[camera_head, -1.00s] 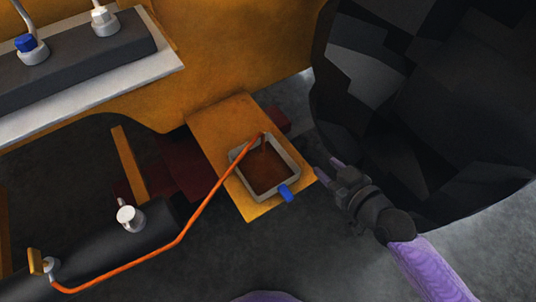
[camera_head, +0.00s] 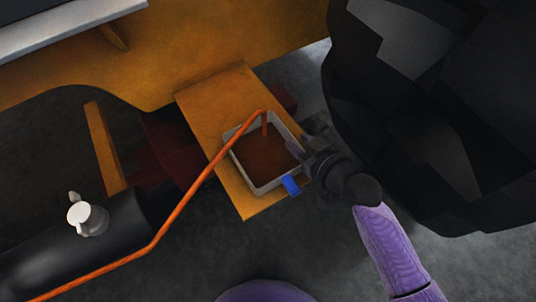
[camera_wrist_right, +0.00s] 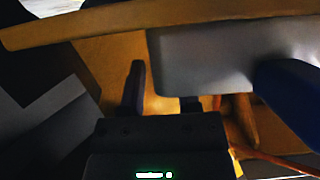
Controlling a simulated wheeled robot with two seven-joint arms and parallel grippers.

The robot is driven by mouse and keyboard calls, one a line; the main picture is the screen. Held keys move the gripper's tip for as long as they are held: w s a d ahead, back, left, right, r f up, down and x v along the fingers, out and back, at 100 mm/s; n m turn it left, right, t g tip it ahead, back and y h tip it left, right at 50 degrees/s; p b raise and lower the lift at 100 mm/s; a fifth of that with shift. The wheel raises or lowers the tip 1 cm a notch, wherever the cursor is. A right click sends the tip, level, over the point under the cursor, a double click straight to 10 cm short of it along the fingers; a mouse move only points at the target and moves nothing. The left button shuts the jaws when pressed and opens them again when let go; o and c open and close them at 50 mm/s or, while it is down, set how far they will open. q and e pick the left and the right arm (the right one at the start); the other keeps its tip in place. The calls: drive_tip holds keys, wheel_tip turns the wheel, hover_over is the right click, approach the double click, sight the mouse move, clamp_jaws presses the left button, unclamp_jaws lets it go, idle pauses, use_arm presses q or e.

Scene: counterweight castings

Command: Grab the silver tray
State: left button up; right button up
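The silver tray (camera_head: 236,165) is a shallow square pan with a reddish-brown inside, sitting on an orange-yellow plate. A blue tab (camera_head: 290,186) sticks out from its near right side. My right gripper (camera_head: 299,146) is at the tray's right rim, partly overlapping it. In the right wrist view the tray's grey wall (camera_wrist_right: 200,60) and the blue tab (camera_wrist_right: 292,92) are close in front of the right gripper (camera_wrist_right: 162,92). Its fingers are apart, the right one partly hidden by the tray. I cannot tell whether they touch it. My left gripper is not in view.
An orange hose (camera_head: 190,199) runs from lower left up over the tray's far corner and hangs into it. A large black faceted body (camera_head: 430,110) stands close on the right. A black cylinder with a white fitting (camera_head: 88,217) is at lower left.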

clamp_jaws()
idle(0.8)
idle(0.4)
